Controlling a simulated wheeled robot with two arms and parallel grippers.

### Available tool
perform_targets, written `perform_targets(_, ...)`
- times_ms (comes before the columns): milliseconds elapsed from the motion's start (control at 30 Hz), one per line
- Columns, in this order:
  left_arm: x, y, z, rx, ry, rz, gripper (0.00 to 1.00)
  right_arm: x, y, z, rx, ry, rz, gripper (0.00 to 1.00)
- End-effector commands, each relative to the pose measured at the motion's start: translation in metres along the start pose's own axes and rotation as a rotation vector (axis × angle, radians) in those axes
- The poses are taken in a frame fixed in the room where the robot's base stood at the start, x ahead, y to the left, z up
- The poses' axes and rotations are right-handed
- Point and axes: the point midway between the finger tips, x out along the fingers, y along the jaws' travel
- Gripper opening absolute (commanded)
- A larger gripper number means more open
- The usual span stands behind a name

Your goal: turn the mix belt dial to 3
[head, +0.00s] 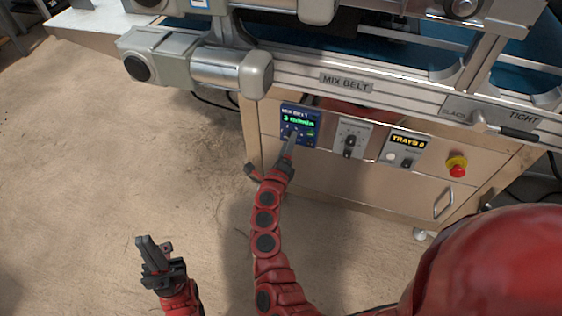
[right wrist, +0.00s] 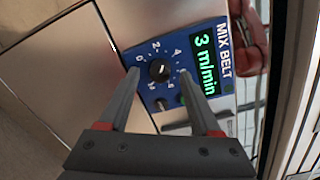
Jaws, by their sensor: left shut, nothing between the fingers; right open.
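The blue mix belt panel (head: 301,124) is on the front of the machine cabinet. Its green display (right wrist: 205,62) reads 3 m/min. The small black dial (right wrist: 158,70) sits among white numbers on the panel in the right wrist view. My right gripper (right wrist: 160,73) is open, with one fingertip on each side of the dial and a visible gap to it on both sides. In the head view my right gripper (head: 291,143) is in front of the panel and hides the dial. My left gripper (head: 147,240) is shut and empty, low over the floor, away from the machine.
Right of the panel are a grey switch panel (head: 349,139), a tray counter panel (head: 405,148) and a red stop button (head: 457,169). The belt frame rail (head: 400,95) juts out above them. Open floor (head: 90,170) lies to the left.

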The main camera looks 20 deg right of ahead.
Motion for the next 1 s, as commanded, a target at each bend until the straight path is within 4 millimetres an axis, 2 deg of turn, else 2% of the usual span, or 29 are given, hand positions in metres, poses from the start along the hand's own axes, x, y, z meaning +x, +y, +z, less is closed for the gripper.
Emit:
perform_targets(167,0.007,0.000,-0.001,0.000,0.000,0.000,0.00,-0.037,0.001,0.001,-0.002,-0.003,0.005,0.65)
perform_targets(400,0.017,-0.001,-0.003,0.000,0.000,0.000,0.00,-0.103,0.000,0.002,-0.003,-0.005,0.006,0.65)
perform_targets(600,0.022,-0.001,-0.004,0.000,0.000,0.000,0.00,-0.144,0.000,0.002,-0.003,-0.004,0.006,0.65)
perform_targets(800,0.025,-0.001,-0.004,0.000,0.000,0.000,0.00,-0.163,0.000,0.001,-0.002,-0.003,0.003,0.65)
perform_targets(1000,0.025,-0.001,-0.004,0.000,0.000,0.000,0.00,-0.166,0.001,0.000,-0.001,-0.002,0.002,0.65)
